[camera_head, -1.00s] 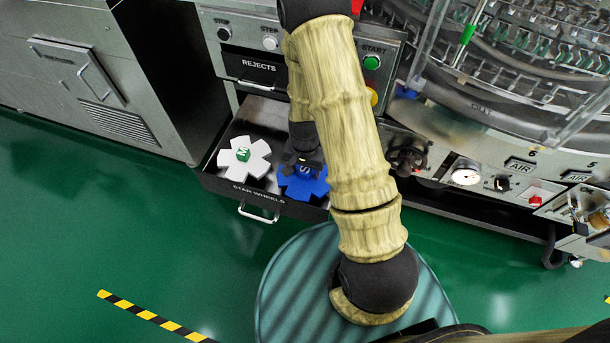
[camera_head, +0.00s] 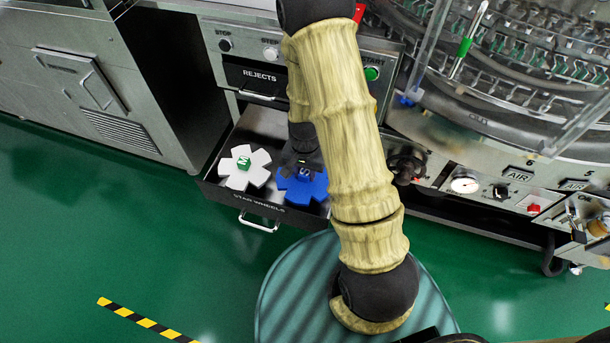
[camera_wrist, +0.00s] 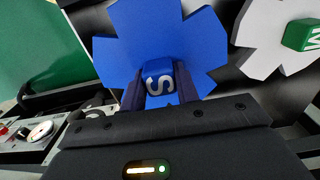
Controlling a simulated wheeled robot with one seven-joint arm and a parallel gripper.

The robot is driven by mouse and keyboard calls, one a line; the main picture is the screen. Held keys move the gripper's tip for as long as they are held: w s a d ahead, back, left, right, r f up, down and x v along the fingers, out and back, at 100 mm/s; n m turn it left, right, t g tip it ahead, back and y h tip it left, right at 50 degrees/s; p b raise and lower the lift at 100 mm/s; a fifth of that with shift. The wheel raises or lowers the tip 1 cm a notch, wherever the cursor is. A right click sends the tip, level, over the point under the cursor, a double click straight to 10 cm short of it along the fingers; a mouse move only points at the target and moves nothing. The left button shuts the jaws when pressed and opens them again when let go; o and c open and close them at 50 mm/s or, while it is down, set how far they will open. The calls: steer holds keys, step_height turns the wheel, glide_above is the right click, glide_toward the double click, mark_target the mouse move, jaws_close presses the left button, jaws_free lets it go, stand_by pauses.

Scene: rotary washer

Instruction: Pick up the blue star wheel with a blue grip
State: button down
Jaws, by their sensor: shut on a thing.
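The blue star wheel (camera_head: 295,187) is at the right side of the open star wheels drawer (camera_head: 262,207) in the head view, partly hidden by my arm. It fills the upper middle of the wrist view (camera_wrist: 140,35). Its blue grip, marked with a white S (camera_wrist: 160,78), sits between my fingers. My gripper (camera_wrist: 160,88) is shut on this grip, with a dark finger on each side. In the head view my gripper (camera_head: 304,172) is over the wheel. I cannot tell whether the wheel touches the drawer floor.
A white star wheel (camera_head: 238,176) with a green grip lies just left of the blue one. The rejects drawer (camera_head: 258,80) is above. The washer, with gauge (camera_head: 465,185) and knobs, stands to the right.

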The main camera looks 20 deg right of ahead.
step_height(320, 180, up, 6)
steer(key=shift+r+p, duration=0.25)
steer(key=shift+p, duration=0.45)
steer(key=w+r+n+p, duration=0.3)
steer(key=r+p, duration=1.2)
steer(key=p, duration=0.5)
steer(key=w+r+n+p, duration=0.3)
steer(key=r+n+p, duration=0.1)
steer(key=r+p, duration=1.2)
steer(key=p, duration=0.5)
steer(key=shift+w+r, duration=0.25)
steer(key=shift+a, duration=0.1)
